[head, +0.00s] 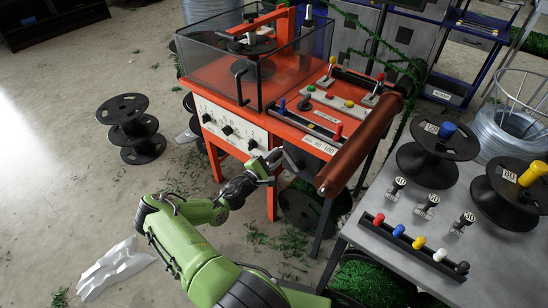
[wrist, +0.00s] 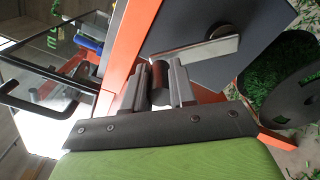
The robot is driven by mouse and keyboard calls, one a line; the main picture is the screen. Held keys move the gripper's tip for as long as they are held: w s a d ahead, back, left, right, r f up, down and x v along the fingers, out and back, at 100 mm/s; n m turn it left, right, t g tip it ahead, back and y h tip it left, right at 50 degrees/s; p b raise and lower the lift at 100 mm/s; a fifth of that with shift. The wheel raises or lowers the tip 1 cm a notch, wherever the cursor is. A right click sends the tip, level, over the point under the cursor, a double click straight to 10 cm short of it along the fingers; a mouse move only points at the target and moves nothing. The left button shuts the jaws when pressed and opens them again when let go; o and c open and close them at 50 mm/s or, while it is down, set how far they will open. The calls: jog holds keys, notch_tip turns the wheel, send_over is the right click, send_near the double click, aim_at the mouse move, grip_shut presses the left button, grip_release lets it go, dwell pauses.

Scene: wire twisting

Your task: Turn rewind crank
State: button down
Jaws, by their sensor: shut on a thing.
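The orange wire-twisting machine (head: 225,80) stands in the middle of the head view. My gripper (head: 270,163) is at its front right lower side, at the end of my green arm. In the wrist view my gripper (wrist: 160,85) has its two grey fingers on either side of a dark cylindrical grip, the rewind crank's handle (wrist: 160,74), and is shut on it. A pale metal crank arm (wrist: 205,50) runs right from near the handle across a dark grey plate (wrist: 250,25). In the head view the handle is mostly hidden by the fingers.
A brown roller (head: 365,140) slants along the machine's right side. A grey table (head: 385,215) with black spools (head: 435,155) and coloured knobs stands at right. Stacked spools (head: 130,130) stand on the floor at left.

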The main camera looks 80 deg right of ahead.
jog(key=shift+s+r, duration=0.1)
jog(key=c, duration=0.9)
grip_release()
jog(key=p+v, duration=0.2)
jog(key=v, duration=1.4)
jog(key=shift+p, duration=0.3)
jog(key=shift+d, duration=0.1)
